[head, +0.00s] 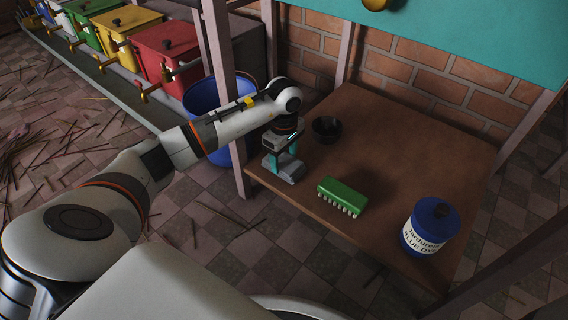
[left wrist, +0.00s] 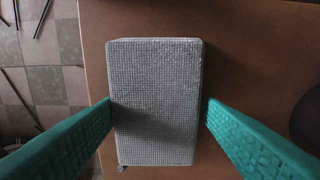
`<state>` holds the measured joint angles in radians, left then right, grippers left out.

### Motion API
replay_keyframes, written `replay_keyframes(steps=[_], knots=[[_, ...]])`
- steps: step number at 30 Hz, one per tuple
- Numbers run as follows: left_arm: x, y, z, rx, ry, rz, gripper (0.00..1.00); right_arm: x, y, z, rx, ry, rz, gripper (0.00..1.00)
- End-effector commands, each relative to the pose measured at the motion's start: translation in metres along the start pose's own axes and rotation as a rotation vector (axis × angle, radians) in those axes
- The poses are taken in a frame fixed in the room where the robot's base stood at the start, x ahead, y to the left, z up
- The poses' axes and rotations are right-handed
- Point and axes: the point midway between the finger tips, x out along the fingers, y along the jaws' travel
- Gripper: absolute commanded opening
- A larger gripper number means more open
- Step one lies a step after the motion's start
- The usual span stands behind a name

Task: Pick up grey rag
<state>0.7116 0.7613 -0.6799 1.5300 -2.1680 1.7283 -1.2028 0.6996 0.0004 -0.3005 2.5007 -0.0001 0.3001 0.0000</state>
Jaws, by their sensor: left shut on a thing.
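The grey rag (head: 287,171) is a folded block near the left corner of the brown table (head: 400,140). In the left wrist view the rag (left wrist: 154,80) shows its woven top face, upright between the fingers. My left gripper (head: 283,156) points down over it with teal fingers. In the left wrist view the left gripper (left wrist: 158,115) has one finger along each side of the rag and is shut on it. The rag appears to be at the table top; any gap beneath it cannot be told. My right gripper is not in view.
A dark bowl (head: 326,129) stands just behind the rag. A green brush (head: 342,196) lies to the right, and a blue-lidded jar (head: 430,226) stands at the right front. A blue bin (head: 215,105) is on the floor beyond the table's left leg.

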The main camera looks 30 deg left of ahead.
Motion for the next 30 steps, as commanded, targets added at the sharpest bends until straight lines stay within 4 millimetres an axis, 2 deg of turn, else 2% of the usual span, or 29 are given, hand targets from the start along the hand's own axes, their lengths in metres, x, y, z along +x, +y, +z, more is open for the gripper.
replay_keyframes(steps=[7, 11, 14, 24, 27, 30], knots=[[-0.002, 0.0, 0.0, 0.0, 0.0, -0.001, 0.38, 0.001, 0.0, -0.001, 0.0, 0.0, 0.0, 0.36], [-0.011, 0.0, 0.0, 0.0, 0.0, -0.002, 0.38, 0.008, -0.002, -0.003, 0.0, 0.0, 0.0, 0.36], [-0.025, -0.001, 0.0, 0.0, 0.0, -0.003, 0.38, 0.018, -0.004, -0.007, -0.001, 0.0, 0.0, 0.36], [-0.091, 0.0, 0.0, 0.0, -0.001, -0.002, 0.38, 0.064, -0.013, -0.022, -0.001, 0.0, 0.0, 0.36], [-0.101, 0.0, 0.0, -0.001, 0.0, -0.001, 0.38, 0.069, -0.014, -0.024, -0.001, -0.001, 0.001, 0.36], [-0.102, 0.0, 0.0, -0.001, 0.0, 0.0, 0.38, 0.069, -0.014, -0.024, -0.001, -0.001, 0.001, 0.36]])
